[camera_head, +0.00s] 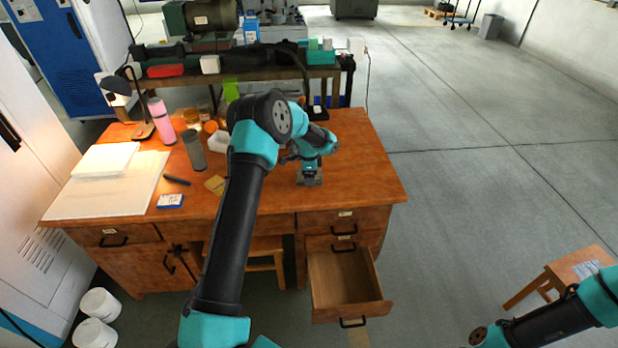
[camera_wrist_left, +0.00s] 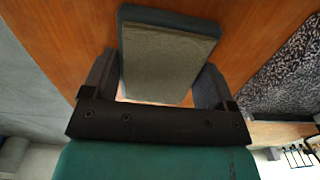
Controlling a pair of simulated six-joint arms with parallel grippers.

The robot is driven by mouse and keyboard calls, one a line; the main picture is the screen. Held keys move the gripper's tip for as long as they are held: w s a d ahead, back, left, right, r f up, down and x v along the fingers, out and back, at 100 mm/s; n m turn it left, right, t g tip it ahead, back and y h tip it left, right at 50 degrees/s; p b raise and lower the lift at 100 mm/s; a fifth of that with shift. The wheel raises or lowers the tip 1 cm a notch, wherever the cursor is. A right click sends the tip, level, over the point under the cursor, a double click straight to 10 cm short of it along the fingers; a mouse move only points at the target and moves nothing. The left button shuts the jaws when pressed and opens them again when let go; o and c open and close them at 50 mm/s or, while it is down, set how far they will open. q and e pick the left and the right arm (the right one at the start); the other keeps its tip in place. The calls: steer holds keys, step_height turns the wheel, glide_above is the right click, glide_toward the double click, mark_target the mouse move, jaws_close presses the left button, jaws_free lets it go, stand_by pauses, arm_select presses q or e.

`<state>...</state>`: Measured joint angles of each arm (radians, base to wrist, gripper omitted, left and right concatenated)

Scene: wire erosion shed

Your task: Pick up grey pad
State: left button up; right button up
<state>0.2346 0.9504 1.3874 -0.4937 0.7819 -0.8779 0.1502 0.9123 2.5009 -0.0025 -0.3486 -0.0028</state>
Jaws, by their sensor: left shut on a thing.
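The grey pad (camera_wrist_left: 168,62) is a flat block with a grey-brown face and a dark edge, seen close up in the left wrist view. My left gripper (camera_wrist_left: 155,85) has one finger on each side of it and is shut on it. The brown desk top shows behind the pad. In the head view my left gripper (camera_head: 309,171) points down at the right part of the desk, with the grey pad (camera_head: 308,180) at its tips. Whether the pad touches the desk is hard to tell. My right gripper is out of view.
The wooden desk (camera_head: 365,170) has an open drawer (camera_head: 345,285) below the gripper. Left of my arm stand a grey cylinder (camera_head: 193,150), a pink bottle (camera_head: 161,121) and a lamp (camera_head: 120,87). A yellow pad (camera_head: 215,184) lies nearby. The desk's right end is clear.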

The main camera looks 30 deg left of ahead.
arm_select(q)
steer(key=shift+c, duration=0.9)
steer(key=shift+r, duration=0.15)
steer(key=shift+r, duration=0.6)
step_height(320, 180, up, 2)
steer(key=shift+r, duration=0.1)
steer(key=s+d+r, duration=0.1)
steer(key=s+d, duration=0.7)
steer(key=s, duration=0.5)
steer(key=shift+s+d+r, duration=0.2)
steer(key=shift+s, duration=0.15)
steer(key=shift+w, duration=0.1)
